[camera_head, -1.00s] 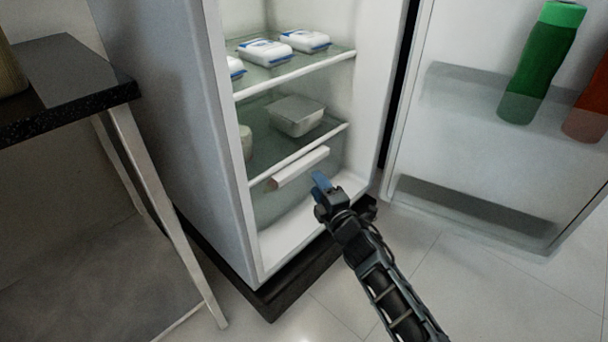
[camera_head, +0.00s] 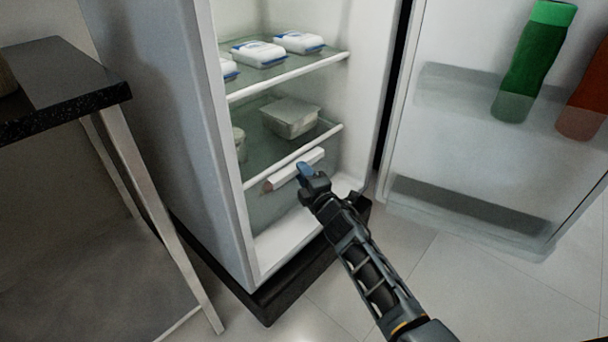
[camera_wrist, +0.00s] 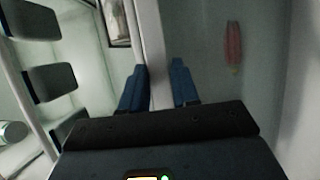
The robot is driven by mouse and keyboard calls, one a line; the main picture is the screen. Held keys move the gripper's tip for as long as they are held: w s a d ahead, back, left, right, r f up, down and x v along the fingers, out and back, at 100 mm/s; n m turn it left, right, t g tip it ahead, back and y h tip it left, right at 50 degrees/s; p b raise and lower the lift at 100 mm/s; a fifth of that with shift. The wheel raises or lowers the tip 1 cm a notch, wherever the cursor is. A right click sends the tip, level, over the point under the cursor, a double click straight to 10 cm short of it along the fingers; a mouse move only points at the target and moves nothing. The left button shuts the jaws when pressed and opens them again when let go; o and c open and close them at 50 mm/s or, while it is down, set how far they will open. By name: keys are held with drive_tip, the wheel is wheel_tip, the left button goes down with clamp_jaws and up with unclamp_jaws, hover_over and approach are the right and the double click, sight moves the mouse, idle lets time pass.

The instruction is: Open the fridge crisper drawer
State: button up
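The crisper drawer (camera_head: 262,207) is a see-through bin at the bottom of the open fridge, and it looks shut. Its handle (camera_head: 284,177) is a white bar along the top front. My gripper (camera_head: 306,170) is at the right part of this handle and covers some of it. In the wrist view, the blue fingers of my gripper (camera_wrist: 159,78) are apart, with a pale strip (camera_wrist: 153,45), seemingly the handle, running between them. Whether they touch it is unclear. A pink item (camera_wrist: 233,45) shows through the clear surface on the right.
Glass shelves above hold a lidded container (camera_head: 290,117) and white packs (camera_head: 258,53). The fridge door (camera_head: 455,150) stands open at right, with a green bottle (camera_head: 527,70) in its rack. A dark-topped table (camera_head: 65,80) is at left.

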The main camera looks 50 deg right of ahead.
drive_tip(key=shift+f, duration=0.1)
clamp_jaws()
drive_tip(key=shift+s, duration=0.1)
drive_tip(key=s+p, duration=0.5)
drive_tip(key=s, duration=1.1)
drive_tip(key=shift+d+f, duration=0.25)
drive_tip(key=shift+s, duration=0.1)
drive_tip(key=shift+o, duration=0.3)
unclamp_jaws()
drive_tip(key=shift+o, duration=1.4)
drive_tip(key=shift+r, duration=0.2)
